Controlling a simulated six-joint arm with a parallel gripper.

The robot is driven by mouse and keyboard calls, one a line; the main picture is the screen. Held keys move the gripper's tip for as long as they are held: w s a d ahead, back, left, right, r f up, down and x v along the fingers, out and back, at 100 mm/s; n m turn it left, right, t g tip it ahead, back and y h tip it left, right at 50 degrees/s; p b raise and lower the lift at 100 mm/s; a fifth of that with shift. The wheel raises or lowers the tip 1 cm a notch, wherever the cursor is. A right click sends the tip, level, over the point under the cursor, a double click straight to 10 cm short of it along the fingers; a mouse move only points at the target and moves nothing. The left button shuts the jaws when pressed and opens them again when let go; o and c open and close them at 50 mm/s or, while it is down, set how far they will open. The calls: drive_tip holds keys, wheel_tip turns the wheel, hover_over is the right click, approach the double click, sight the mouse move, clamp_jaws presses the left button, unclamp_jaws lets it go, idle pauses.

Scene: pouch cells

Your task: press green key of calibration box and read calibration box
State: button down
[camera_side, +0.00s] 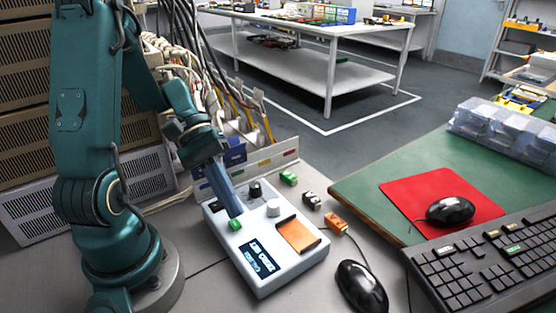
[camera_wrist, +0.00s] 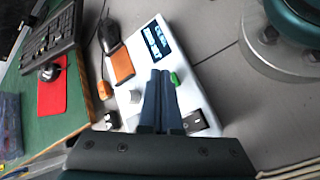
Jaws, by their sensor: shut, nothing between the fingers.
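The calibration box (camera_side: 283,271) is a white slab with a green key (camera_side: 236,225), a dark display (camera_side: 262,260), a black knob (camera_side: 255,188), a white knob (camera_side: 273,207) and an orange-brown pad (camera_side: 297,235). My gripper (camera_side: 235,214) is shut and empty, pointing down with its fingertips right at the green key. In the wrist view the green key (camera_wrist: 174,78) shows just right of the shut fingertips (camera_wrist: 160,72). I cannot tell whether they touch it. The display (camera_wrist: 156,40) is lit with pale lettering, too small to read surely.
A black mouse (camera_side: 362,287) is at front right. A green mat (camera_side: 365,190) holds a red pad (camera_side: 410,200), another mouse (camera_side: 450,211) and a keyboard (camera_side: 490,262).

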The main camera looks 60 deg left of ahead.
sight(233, 222)
drive_tip(key=shift+r, duration=2.5)
